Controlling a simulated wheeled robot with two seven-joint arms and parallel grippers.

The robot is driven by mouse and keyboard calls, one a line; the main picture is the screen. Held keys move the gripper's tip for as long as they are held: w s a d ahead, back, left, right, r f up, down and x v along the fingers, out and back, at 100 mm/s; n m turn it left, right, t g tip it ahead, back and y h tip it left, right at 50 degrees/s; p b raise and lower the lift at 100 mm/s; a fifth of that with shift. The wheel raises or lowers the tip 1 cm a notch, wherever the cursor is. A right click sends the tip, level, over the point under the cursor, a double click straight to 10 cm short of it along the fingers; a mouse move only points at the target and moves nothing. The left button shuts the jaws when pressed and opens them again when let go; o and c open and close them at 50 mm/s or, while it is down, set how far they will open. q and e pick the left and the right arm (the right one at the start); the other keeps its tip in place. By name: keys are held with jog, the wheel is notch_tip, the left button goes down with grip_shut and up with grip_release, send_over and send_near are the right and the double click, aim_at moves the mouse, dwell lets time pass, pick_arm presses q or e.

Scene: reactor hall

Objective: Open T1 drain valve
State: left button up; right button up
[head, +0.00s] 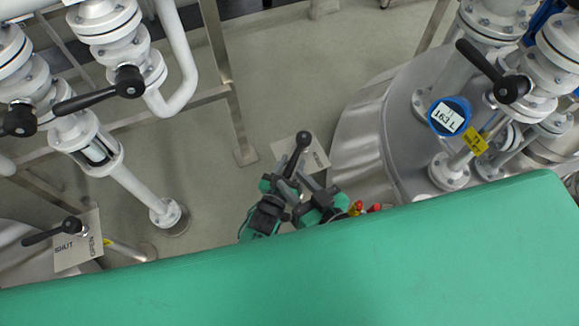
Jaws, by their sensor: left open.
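A valve lever (299,152) with a black ball end stands near the centre of the head view, in front of a pale plate (318,157). Most of the plate is hidden, and its lettering is too small to read fully. My left gripper (291,187) is at this lever, with its jaws open and the lever's lower part between or just in front of them. I cannot tell whether they touch it. The lever's pivot and valve body are hidden. My right gripper is not in view.
A steel tank (357,135) stands close on the right, with a blue gauge (449,116) reading 16.3 L. Another black-handled valve (67,228) with a SHUT/OPEN plate (77,252) is lower left. White pipes and a metal frame (222,75) stand left. Bare floor lies between.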

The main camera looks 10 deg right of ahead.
pick_arm(q)
jog(key=shift+s+a, duration=0.15)
jog(key=shift+s, duration=0.05)
jog(key=shift+p+v, duration=0.4)
jog(key=shift+v, duration=0.8)
jog(key=p+v, duration=0.1)
jog(key=v, duration=1)
jog(key=shift+p, duration=0.35)
pick_arm(e)
jog(key=d+f+g, duration=0.1)
jog(key=s+d+g+h, duration=0.1)
jog(key=f+g, duration=0.1)
jog(key=shift+s+d+f+g+h, duration=0.2)
jog(key=shift+d+f+g+h, duration=0.15)
jog(key=shift+d+g+h, duration=0.05)
